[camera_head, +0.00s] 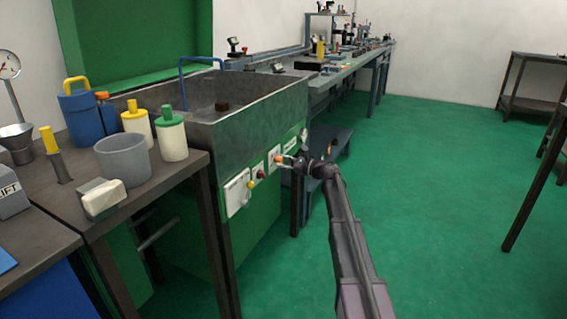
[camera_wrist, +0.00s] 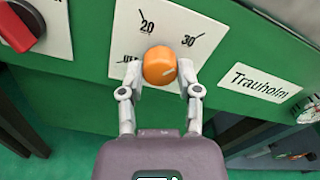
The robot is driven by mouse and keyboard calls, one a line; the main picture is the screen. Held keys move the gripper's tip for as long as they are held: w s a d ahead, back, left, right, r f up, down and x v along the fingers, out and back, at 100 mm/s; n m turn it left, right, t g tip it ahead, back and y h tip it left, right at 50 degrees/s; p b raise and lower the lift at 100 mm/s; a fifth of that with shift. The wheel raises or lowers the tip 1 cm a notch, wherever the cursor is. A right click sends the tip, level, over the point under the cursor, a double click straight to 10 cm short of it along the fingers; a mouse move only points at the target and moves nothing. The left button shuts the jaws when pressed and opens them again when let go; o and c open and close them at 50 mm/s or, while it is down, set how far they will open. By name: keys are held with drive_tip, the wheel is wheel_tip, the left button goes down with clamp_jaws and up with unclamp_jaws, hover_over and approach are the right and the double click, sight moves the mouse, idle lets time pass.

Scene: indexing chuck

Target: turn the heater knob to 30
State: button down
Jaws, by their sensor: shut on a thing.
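The orange heater knob (camera_wrist: 159,65) sits in the middle of a white dial plate (camera_wrist: 196,27) on the green panel. Marks reading 20 and 30 show on the plate, and a partly hidden mark stands at lower left. A small pale mark on the knob shows at its lower right side. My gripper (camera_wrist: 160,78) has its two grey fingers on either side of the knob, shut on it. In the head view my gripper (camera_head: 290,161) reaches the front panel below the sink, and the knob is small there.
A red knob (camera_wrist: 25,27) is on the plate to the left. A "Trauholm" label (camera_wrist: 254,82) and a round gauge (camera_wrist: 308,111) are to the right. The grey sink (camera_head: 250,120) is above the panel. Green floor (camera_head: 430,200) is open to the right.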

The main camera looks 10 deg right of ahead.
drive_tip(key=shift+w, duration=0.1)
idle(0.4)
drive_tip(key=shift+c, duration=1.5)
unclamp_jaws()
drive_tip(key=v, duration=1.2)
drive_tip(key=shift+a, duration=0.1)
